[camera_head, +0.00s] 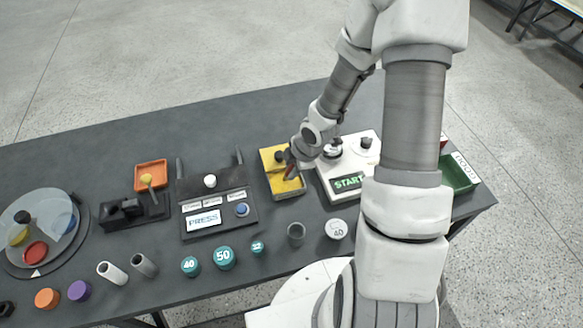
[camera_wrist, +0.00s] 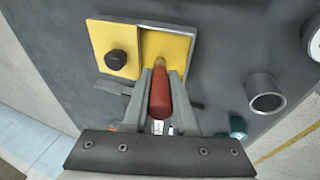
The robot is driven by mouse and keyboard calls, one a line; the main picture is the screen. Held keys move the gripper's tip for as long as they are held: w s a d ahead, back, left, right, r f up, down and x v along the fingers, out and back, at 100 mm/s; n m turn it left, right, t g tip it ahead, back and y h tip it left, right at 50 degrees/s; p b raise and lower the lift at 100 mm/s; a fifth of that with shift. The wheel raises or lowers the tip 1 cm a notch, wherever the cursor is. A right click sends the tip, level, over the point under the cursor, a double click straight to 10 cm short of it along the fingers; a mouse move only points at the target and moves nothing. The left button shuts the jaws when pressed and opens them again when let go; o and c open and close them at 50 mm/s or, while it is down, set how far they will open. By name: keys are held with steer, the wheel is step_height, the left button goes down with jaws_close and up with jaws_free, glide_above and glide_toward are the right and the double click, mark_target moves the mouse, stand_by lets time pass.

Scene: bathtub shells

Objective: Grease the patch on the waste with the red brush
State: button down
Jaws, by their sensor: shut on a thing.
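My gripper (camera_head: 291,166) is shut on the red brush (camera_head: 290,173), whose red handle also shows between the fingers in the wrist view (camera_wrist: 160,92). The brush is over the right part of a yellow box (camera_head: 272,182). In the wrist view this box (camera_wrist: 166,49) has an open-looking section under the brush tip and a yellow plate with a black knob (camera_wrist: 117,60) at its left. Whether the bristles touch the box is hidden. I cannot make out a greased patch, or tell for sure which part is the waste.
A white START panel (camera_head: 348,183) stands close to the right of the box, and a black PRESS panel (camera_head: 216,205) to the left. A grey hollow tube (camera_head: 296,233) and teal caps (camera_head: 224,257) stand along the front. A green bin (camera_head: 458,175) is at the right end.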

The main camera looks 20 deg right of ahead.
steer(key=shift+r+p, duration=2.85)
steer(key=shift+r, duration=0.5)
